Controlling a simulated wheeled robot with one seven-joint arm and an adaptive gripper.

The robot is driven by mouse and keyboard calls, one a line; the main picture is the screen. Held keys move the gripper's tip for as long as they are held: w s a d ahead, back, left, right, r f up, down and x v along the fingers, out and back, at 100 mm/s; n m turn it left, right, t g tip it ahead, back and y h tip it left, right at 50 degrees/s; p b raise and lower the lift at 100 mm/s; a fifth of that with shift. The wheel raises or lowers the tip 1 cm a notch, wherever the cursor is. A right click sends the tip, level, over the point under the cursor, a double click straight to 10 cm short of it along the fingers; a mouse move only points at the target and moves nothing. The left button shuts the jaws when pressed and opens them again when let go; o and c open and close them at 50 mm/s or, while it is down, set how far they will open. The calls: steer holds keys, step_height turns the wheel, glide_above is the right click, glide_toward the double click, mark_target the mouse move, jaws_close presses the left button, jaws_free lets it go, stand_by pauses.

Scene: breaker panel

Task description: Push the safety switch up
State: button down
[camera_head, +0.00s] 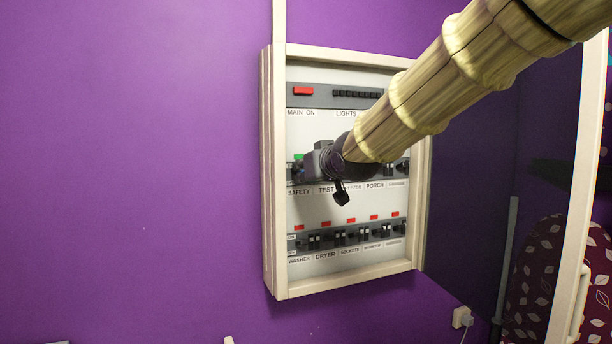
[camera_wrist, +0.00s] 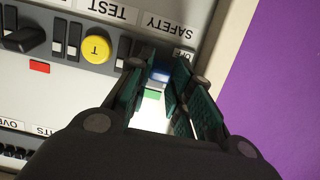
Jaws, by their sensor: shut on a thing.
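The safety switch (camera_wrist: 160,73) is in the upper middle of the wrist view, beside the upside-down SAFETY label (camera_wrist: 165,25). A blue part of it shows between my fingers; the rest is hidden. My gripper (camera_wrist: 158,68) has its fingers on either side of the switch, shut on it. A green indicator (camera_wrist: 152,95) shows between the fingers. In the head view, my gripper (camera_head: 306,168) is at the left end of the panel's middle row, covering the switch. The green indicator (camera_head: 299,157) shows just above it.
The breaker panel (camera_head: 345,205) has a cream frame on a purple wall. A yellow round test button (camera_wrist: 97,49) is close beside my fingers. Several black breakers (camera_head: 340,237) with red indicators fill the lower row. The dark panel door (camera_head: 470,200) stands open at right.

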steer(key=shift+w+r+g+h, duration=0.15)
steer(key=shift+r+g+h, duration=0.3)
steer(key=shift+g, duration=0.55)
steer(key=shift+g+h, duration=0.25)
steer(key=shift+g, duration=0.05)
steer(key=c, duration=1.3)
jaws_free()
steer(key=shift+r, duration=0.15)
steer(key=v, duration=0.4)
